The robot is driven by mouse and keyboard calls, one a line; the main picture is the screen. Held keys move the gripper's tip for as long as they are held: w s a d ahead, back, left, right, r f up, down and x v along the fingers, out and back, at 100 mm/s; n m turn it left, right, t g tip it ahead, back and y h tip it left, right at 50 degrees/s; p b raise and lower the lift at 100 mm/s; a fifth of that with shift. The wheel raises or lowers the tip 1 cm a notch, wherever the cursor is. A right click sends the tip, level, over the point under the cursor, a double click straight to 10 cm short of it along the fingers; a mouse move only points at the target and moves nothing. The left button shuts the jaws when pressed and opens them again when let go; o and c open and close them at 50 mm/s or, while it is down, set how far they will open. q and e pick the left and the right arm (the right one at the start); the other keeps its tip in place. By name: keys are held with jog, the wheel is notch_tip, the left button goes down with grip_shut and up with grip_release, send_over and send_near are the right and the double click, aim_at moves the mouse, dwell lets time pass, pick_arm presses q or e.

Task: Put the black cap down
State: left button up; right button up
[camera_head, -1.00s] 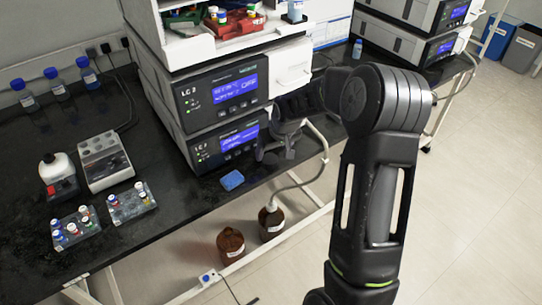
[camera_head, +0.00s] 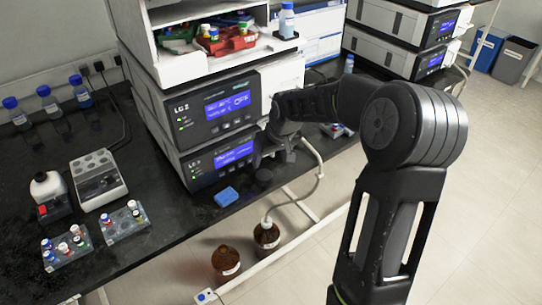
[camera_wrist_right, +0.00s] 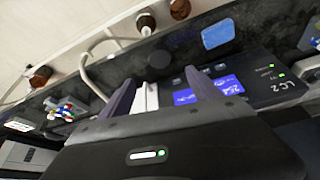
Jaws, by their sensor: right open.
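The black cap (camera_head: 263,175) is a small dark disc lying on the black bench top, near the front edge and right of a blue sponge-like block. It also shows in the right wrist view (camera_wrist_right: 160,58), just beyond the fingertips. My right gripper (camera_head: 274,153) is open and empty, close to the front of the lower LC 2 unit and apart from the cap. In the right wrist view its two fingers (camera_wrist_right: 160,77) are spread, with a gap between their tips and the cap. My left gripper is not in view.
The blue block (camera_head: 226,197) lies left of the cap. The LC 2 stack (camera_head: 215,110) stands behind the gripper. Brown bottles (camera_head: 226,262) stand below the bench's front edge, with a tube running to one. Vial racks (camera_head: 125,222) sit at the left.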

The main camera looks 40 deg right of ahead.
jog(key=a+f, duration=0.3)
jog(key=f, duration=0.1)
jog(key=a+f+y, duration=0.1)
jog(key=a+f, duration=0.3)
jog(key=s+a+f+g+y, duration=0.1)
jog(key=a+f, duration=0.2)
jog(key=a, duration=0.1)
jog(key=shift+a+f+n, duration=0.25)
jog(key=shift+f+n, duration=0.15)
jog(key=s+a+f+g+y, duration=0.1)
jog(key=s+a+f, duration=0.2)
jog(key=a+f, duration=0.2)
jog(key=s+a+f+y, duration=0.1)
jog(key=s+a+f, duration=0.25)
jog(key=a, duration=0.25)
jog(key=s+a+f+g, duration=0.1)
jog(key=s+a+f, duration=0.3)
jog(key=s+a, duration=0.2)
jog(key=s+a+f+g+y, duration=0.1)
jog(key=s+a+f, duration=0.4)
jog(key=s, duration=0.5)
jog(key=shift+s+a, duration=0.4)
jog(key=shift+a, duration=0.35)
